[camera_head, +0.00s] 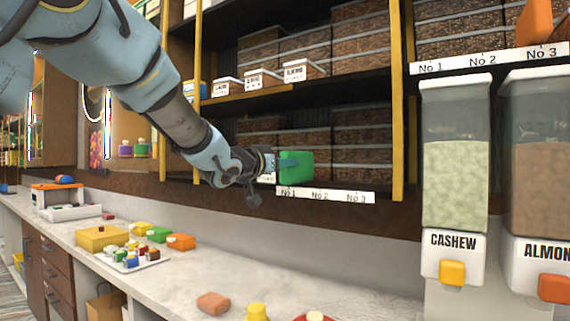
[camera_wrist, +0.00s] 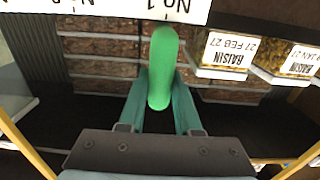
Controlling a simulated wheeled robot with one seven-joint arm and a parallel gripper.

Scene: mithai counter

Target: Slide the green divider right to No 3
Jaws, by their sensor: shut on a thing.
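The green divider (camera_head: 296,167) stands on the lower shelf at the No 1 end of a white label strip (camera_head: 325,195) reading No 1, No 2, No 3. My gripper (camera_head: 270,163) reaches it from the left and is shut on it. In the wrist view the divider (camera_wrist: 163,68) is between the two fingers of my gripper (camera_wrist: 160,100), beside the upside-down No 1 mark on the strip (camera_wrist: 130,8). The No 3 mark is at the strip's right end in the head view.
Raisin boxes (camera_wrist: 223,55) stand beside the divider. A yellow post (camera_head: 397,120) stands right of the strip. Cashew (camera_head: 455,180) and almond (camera_head: 540,180) dispensers are further right. The counter below holds sweets and boxes (camera_head: 103,238).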

